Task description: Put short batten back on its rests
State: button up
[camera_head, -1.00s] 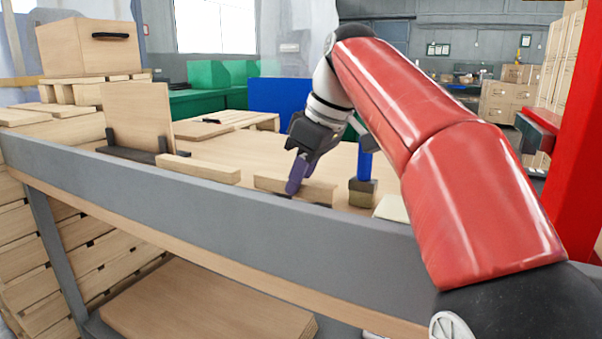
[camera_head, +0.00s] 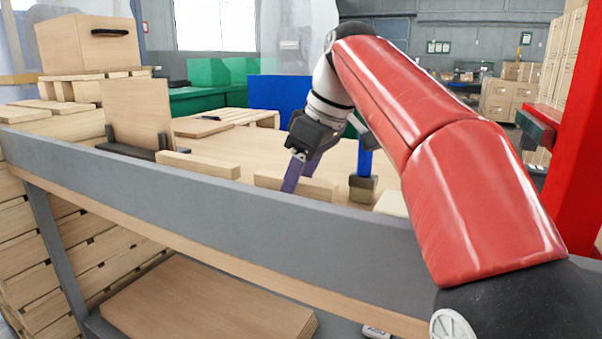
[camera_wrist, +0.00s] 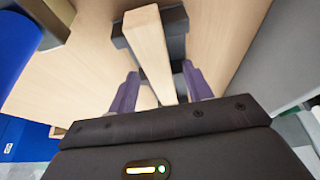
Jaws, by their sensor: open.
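A pale wooden batten (camera_wrist: 150,50) runs up the wrist view between my two purple fingers. Its far end lies across a dark rest (camera_wrist: 178,48); its near end is hidden behind my gripper body. My gripper (camera_wrist: 161,88) is open, with a finger on each side of the batten and a gap to each. In the head view my gripper (camera_head: 299,178) is low at the batten (camera_head: 319,189), near the bench's front edge. Another pale batten (camera_head: 198,165) lies to its left. I cannot tell their lengths apart surely.
A blue-handled piece with a block base (camera_head: 363,186) stands just right of the batten. An upright wooden board (camera_head: 138,112) in a dark holder stands at the left. The grey front rail (camera_head: 190,205) borders the bench. Bare bench top lies behind the battens.

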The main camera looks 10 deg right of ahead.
jog(key=p+v, duration=0.2)
jog(key=v, duration=0.5)
jog(key=shift+r+p, duration=0.1)
jog(key=shift+p, duration=0.25)
jog(key=shift+s+d+r, duration=0.1)
jog(key=shift+r, duration=0.2)
